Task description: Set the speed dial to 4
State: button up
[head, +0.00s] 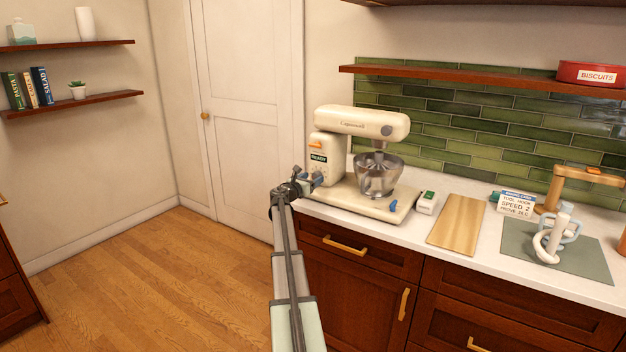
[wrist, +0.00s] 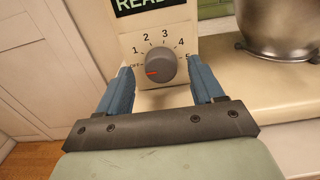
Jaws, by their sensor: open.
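The speed dial (wrist: 161,68) is a round dark grey knob on the cream front of the stand mixer (head: 361,124). Its scale runs from OFF through 1 to 5. Its red mark points left, near OFF. In the wrist view, my gripper (wrist: 163,80) is open, with one blue finger on the left and one on the right of the dial. There is a visible gap at the left; I cannot tell whether either finger touches. In the head view, my gripper (head: 311,180) is at the mixer's left front and hides the dial.
A display reading READY (head: 318,158) sits above the dial. A steel bowl (head: 379,177) stands on the mixer base, with a blue lever (head: 393,206) nearby. A card (head: 516,204) reads SPEED 2. A wooden board (head: 459,222) lies to the right on the counter.

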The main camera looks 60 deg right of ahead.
jog(key=shift+d, duration=0.75)
jog(key=c, duration=1)
